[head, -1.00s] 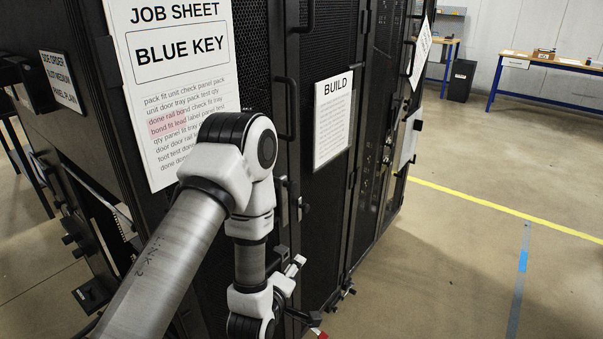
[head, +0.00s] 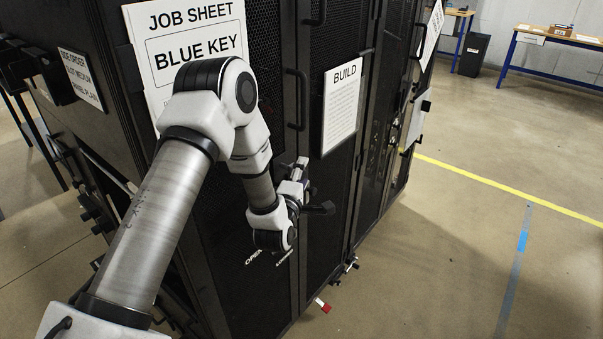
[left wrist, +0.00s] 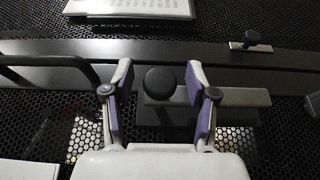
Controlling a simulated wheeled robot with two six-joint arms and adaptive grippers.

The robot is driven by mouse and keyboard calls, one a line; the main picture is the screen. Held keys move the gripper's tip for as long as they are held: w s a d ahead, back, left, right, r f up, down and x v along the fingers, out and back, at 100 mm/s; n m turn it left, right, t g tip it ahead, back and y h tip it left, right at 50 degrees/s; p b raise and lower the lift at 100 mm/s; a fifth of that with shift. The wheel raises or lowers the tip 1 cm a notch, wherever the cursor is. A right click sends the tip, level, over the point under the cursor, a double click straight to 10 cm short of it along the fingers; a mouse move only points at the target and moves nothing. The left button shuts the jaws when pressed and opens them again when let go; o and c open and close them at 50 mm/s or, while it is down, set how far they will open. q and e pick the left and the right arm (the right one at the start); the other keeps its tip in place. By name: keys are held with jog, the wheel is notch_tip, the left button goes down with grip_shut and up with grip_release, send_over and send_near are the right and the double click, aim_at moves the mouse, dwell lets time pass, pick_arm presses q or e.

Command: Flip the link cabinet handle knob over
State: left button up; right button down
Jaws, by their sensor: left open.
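A round black knob (left wrist: 160,82) sits on a flat grey handle plate (left wrist: 235,97) on the black mesh cabinet door in the left wrist view. The plate lies lengthwise to the right of the knob. My left gripper (left wrist: 159,66) is open, one finger on each side of the knob. Small gaps appear between pads and knob, so I see no grip on it. In the head view my left gripper (head: 305,195) is at the cabinet front, below the BUILD sheet, and it hides most of the handle. My right gripper is in neither view.
A curved black door pull (left wrist: 50,64) is left of the knob, and a smaller latch (left wrist: 252,42) is at upper right. The BUILD sheet (head: 342,105) and job sheet (head: 190,35) hang on the cabinet. Open floor (head: 450,250) lies to the right.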

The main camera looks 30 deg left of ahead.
aim_at(289, 173)
pick_arm(q)
grip_shut()
jog(key=shift+w+a+b, duration=0.1)
jog(key=shift+a+b, duration=0.25)
jog(key=shift+a, duration=1.4)
jog(key=shift+d, duration=0.15)
jog(key=shift+c, duration=2.2)
grip_release()
jog(key=o, duration=0.4)
jog(key=shift+o, duration=0.2)
jog(key=shift+a, duration=0.3)
jog(key=shift+d, duration=0.15)
